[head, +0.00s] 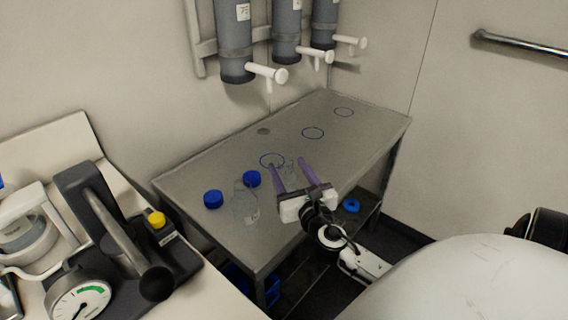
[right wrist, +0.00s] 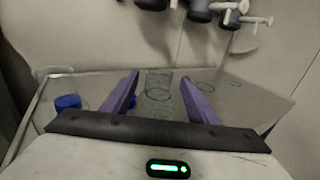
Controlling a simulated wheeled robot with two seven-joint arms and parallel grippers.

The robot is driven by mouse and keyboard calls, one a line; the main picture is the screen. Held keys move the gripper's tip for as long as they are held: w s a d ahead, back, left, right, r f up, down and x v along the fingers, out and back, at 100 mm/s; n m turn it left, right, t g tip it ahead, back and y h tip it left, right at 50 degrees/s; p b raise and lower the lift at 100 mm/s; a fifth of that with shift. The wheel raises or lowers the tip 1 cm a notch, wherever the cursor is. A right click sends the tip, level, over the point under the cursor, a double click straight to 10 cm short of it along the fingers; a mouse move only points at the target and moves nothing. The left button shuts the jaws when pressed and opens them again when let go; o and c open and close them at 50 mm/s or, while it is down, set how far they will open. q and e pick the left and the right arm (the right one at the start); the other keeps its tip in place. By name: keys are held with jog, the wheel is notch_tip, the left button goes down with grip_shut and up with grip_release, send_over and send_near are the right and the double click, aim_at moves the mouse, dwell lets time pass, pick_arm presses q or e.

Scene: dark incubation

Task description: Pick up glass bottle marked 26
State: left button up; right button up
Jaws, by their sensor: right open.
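A clear glass bottle (head: 245,207) with a small label stands on the metal table (head: 205,172); its number is too small to read. Another clear glass vessel (head: 290,172) shows faintly between the purple fingers of my right gripper (head: 287,163). In the right wrist view this clear vessel (right wrist: 159,84) is between the spread fingers of the right gripper (right wrist: 159,77), with gaps on both sides. The right gripper is open. I cannot read a 26 on either one. My left gripper is not in view.
Grey cylinders (head: 234,40) with white taps hang on the wall above. A dark device with a gauge (head: 80,303) stands at left.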

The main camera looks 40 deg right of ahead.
jog(key=x, duration=0.5)
jog(key=shift+w+r, duration=0.15)
jog(key=shift+w, duration=0.2)
jog(key=shift+c, duration=0.4)
grip_shut()
